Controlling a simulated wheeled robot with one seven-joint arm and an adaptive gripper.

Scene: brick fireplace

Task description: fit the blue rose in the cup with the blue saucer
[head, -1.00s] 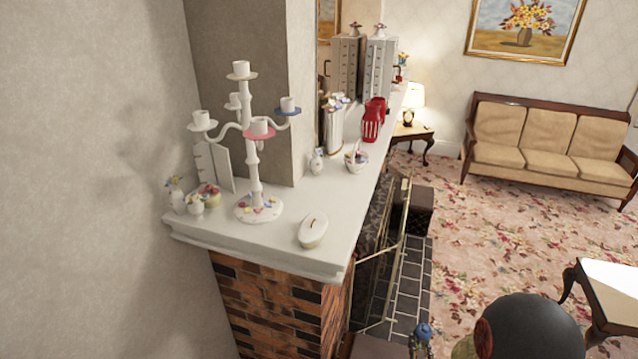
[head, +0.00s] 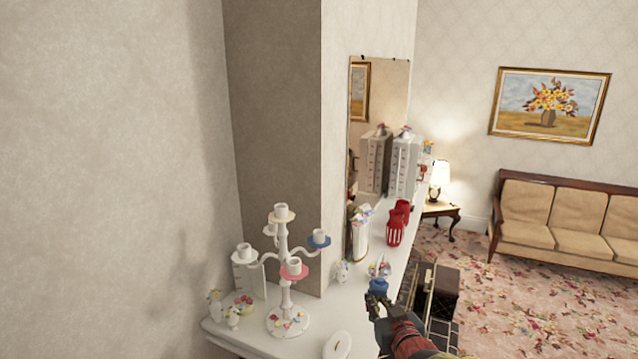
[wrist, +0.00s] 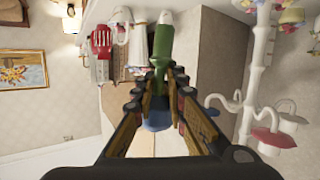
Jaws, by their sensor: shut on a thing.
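A white candelabra (head: 285,290) stands on the mantel, with several cups on coloured saucers at its arms. The cup with the blue saucer (head: 319,239) is on its right arm, upright and empty of any flower. In the wrist view, which looks upside down, the rose's green stem (wrist: 162,45) with a pale tip sticks out past the fingers. The candelabra (wrist: 250,85) is at right there.
Small flower ornaments (head: 232,308), a white lidded box (head: 337,345), a small white vase (head: 342,271) and a red holder (head: 397,222) stand on the mantel (head: 350,298). A mirror (head: 378,105) and wall corner rise behind the candelabra. A sofa (head: 560,220) is far right.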

